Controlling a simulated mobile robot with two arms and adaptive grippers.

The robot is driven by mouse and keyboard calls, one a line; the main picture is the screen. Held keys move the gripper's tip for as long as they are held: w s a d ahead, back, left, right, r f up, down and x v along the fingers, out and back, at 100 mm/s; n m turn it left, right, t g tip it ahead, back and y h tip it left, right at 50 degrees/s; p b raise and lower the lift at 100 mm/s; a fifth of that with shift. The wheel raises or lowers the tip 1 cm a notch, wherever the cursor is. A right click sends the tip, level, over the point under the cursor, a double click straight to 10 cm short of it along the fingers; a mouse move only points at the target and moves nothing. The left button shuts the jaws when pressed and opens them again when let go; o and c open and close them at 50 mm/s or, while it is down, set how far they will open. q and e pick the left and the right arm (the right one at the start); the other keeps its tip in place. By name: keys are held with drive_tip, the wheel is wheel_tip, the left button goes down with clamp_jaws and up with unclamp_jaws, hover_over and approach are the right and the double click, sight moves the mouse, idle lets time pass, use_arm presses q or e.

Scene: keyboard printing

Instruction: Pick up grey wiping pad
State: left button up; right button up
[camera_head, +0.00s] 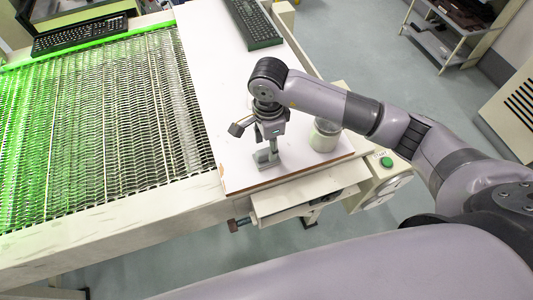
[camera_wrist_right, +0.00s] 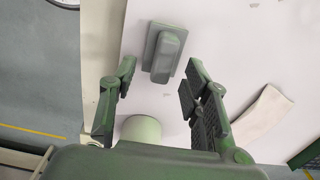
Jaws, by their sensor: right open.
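The grey wiping pad (camera_head: 266,158) lies on the white tabletop near its front edge, below my right gripper. In the right wrist view the pad (camera_wrist_right: 165,52) is a flat rectangular plate with a raised rounded handle, just ahead of the fingertips. My right gripper (camera_wrist_right: 160,74) is open and empty, with its fingers spread wider than the pad; in the head view the gripper (camera_head: 258,136) points down over the table and partly overlaps the pad. My left gripper is not in view.
A pale cylindrical container (camera_head: 325,136) stands just right of the gripper; its top (camera_wrist_right: 141,128) shows in the wrist view. A wire-mesh conveyor (camera_head: 110,120), lit green, lies left. Keyboards lie on the conveyor's far end (camera_head: 80,35) and the table's far end (camera_head: 252,22). The middle tabletop is clear.

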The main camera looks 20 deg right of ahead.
sight(267, 150)
drive_tip(key=f, duration=0.2)
drive_tip(key=f+p, duration=0.1)
drive_tip(key=shift+w+a+f, duration=0.1)
drive_tip(key=shift+w+f, duration=0.1)
drive_tip(key=shift+f, duration=0.6)
clamp_jaws()
